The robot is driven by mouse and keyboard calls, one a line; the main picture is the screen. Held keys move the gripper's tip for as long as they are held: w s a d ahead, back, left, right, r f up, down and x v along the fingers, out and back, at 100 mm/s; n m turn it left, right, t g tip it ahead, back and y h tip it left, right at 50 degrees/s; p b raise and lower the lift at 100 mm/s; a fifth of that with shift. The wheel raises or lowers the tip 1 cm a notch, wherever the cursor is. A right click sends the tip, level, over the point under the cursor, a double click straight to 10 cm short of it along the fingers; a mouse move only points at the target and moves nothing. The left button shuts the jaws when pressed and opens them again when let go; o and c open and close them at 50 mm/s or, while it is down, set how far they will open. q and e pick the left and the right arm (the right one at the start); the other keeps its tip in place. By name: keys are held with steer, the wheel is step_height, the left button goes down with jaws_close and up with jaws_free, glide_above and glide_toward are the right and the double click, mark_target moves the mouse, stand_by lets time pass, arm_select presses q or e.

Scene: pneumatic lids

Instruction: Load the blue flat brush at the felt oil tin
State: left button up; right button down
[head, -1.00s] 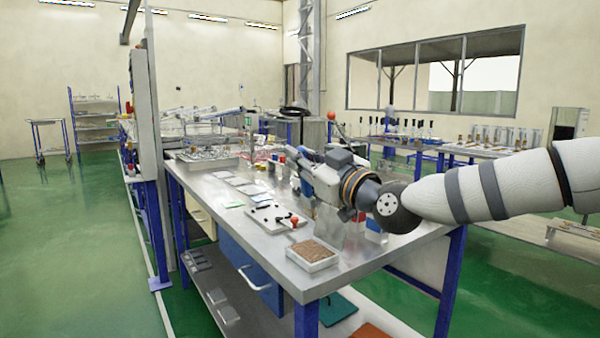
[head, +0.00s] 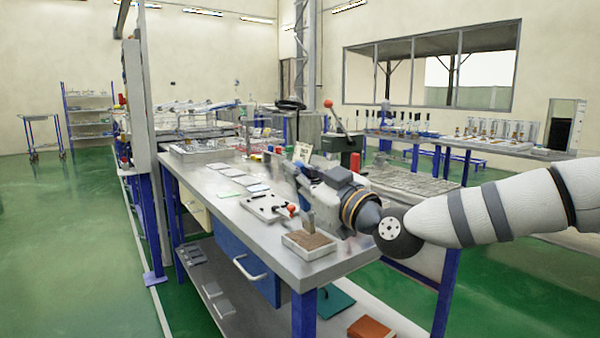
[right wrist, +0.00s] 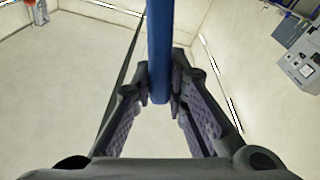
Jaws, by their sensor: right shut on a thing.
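My right gripper (head: 296,166) reaches in from the right over the workbench. In the right wrist view its fingers (right wrist: 160,92) are shut on a straight blue handle (right wrist: 160,45), which looks like that of the blue flat brush. A shallow pale tin with a brown felt-like surface (head: 310,243), apparently the felt oil tin, sits at the bench's near edge. A small upright grey-brown piece (head: 307,221) shows over the tin; it may be the brush's lower end. I cannot tell whether it touches the felt. My left gripper is not in view.
A white plate with black parts and a red knob (head: 268,207) lies just behind the tin. Several flat pale sheets (head: 243,180) lie farther back on the bench (head: 225,205). A red-knobbed lever (head: 338,117) stands behind my arm.

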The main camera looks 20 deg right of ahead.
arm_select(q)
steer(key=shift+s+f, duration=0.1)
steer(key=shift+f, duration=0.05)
arm_select(e)
steer(key=shift+f, duration=0.6)
stand_by(0.8)
